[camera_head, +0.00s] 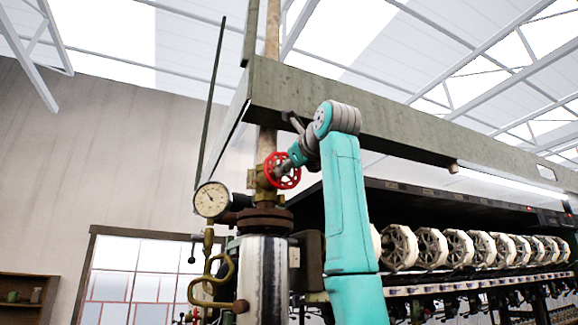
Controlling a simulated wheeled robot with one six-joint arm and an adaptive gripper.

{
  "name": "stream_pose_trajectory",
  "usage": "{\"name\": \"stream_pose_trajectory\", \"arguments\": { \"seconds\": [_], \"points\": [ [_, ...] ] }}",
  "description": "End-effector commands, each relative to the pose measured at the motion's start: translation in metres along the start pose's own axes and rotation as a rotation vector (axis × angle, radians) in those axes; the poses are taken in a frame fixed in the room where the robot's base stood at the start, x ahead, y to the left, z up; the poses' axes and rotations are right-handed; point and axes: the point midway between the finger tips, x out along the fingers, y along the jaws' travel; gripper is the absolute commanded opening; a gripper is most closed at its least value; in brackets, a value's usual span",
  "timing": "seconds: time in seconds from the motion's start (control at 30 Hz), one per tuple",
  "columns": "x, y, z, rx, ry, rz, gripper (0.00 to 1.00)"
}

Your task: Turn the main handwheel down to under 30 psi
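The red main handwheel (271,167) sits on a brass valve on the vertical pipe at the picture's middle. My teal and grey arm reaches up from below, and my gripper (285,170) is at the wheel's right side, overlapping it. The fingers are small and partly hidden against the wheel, so I cannot tell whether they grip it. A round white pressure gauge (211,200) with a dark needle stands left of the valve. The needle points to the upper left; the numbers are too small to read.
A long grey beam (390,122) crosses just above my arm. A row of pale reels (430,249) runs off to the right behind my arm. A curled brass pipe (222,270) hangs under the gauge, beside a metal cylinder (262,285). The space left of the gauge is open.

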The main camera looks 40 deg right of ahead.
Motion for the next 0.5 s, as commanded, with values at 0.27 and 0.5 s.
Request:
{"name": "stream_pose_trajectory", "arguments": {
  "seconds": [0.27,0.5],
  "points": [
    [-0.0007,-0.0005,0.0012,-0.001,-0.003,-0.002,0.13],
    [-0.0009,-0.0005,0.0015,0.019,-0.004,-0.002,0.0]
  ]
}}
